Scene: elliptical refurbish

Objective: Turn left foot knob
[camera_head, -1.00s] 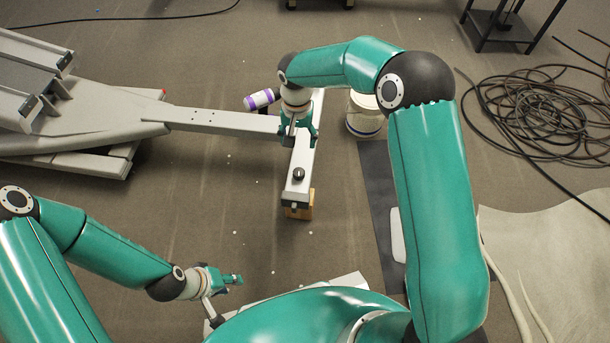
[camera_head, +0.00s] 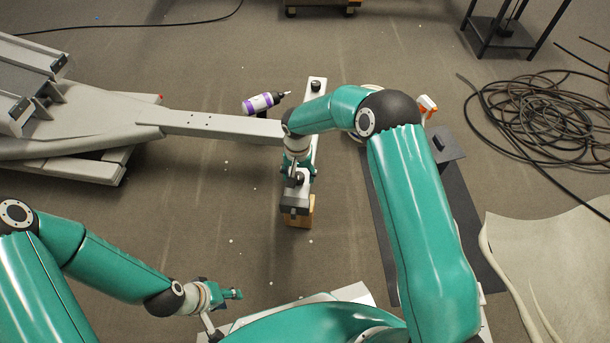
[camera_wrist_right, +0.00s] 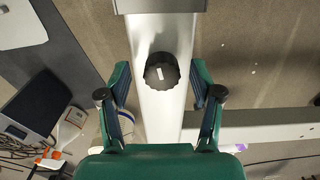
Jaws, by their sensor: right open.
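A pale foot bar (camera_head: 313,150) runs away from me across the end of the grey frame beam (camera_head: 220,126). One black foot knob (camera_head: 316,87) stands at its far end. In the right wrist view, another black ridged knob (camera_wrist_right: 161,71) with a white mark sits on the bar, centred between my right fingertips. My right gripper (camera_head: 294,174) is open over the near end of the bar. Its fingers (camera_wrist_right: 160,80) lie either side of the knob, with no visible contact; the height gap is unclear. My left gripper (camera_head: 234,294) is low at the left, away from the bar; its opening is too small to judge.
A wooden block (camera_head: 304,214) is under the bar's near end.

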